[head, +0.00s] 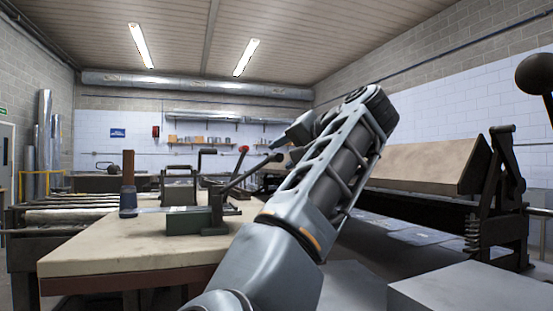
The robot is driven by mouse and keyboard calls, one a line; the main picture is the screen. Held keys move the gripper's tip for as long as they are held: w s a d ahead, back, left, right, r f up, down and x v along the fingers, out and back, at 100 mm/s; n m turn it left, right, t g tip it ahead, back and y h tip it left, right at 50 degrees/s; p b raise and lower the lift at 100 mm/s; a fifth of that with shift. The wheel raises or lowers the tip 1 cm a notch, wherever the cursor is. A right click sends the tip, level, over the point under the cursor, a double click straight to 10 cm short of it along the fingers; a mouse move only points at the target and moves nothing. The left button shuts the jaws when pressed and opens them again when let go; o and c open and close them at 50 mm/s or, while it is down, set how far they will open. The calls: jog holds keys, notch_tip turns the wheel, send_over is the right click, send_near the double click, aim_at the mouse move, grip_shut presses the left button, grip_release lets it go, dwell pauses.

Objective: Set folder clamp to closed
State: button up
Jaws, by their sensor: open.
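The folder (425,168) stands at the right, a long dark machine with a tan beam along its top. A black end frame (505,170) rises at its near end. A lever with a large black ball knob (535,75) stands upright at the right picture edge; its lower part is cut off. I cannot tell for sure whether this lever works the clamp, or how far the clamp is open. My gripper (284,139) is raised near the middle, pointing left, away from the folder and touching nothing. It is open and small in view; its fingers are hard to make out.
A pale grey block (470,290) lies at the lower right. Floor shows between bench and folder, partly behind my arm.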

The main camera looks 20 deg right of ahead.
jog(key=shift+x, duration=2.2)
grip_shut()
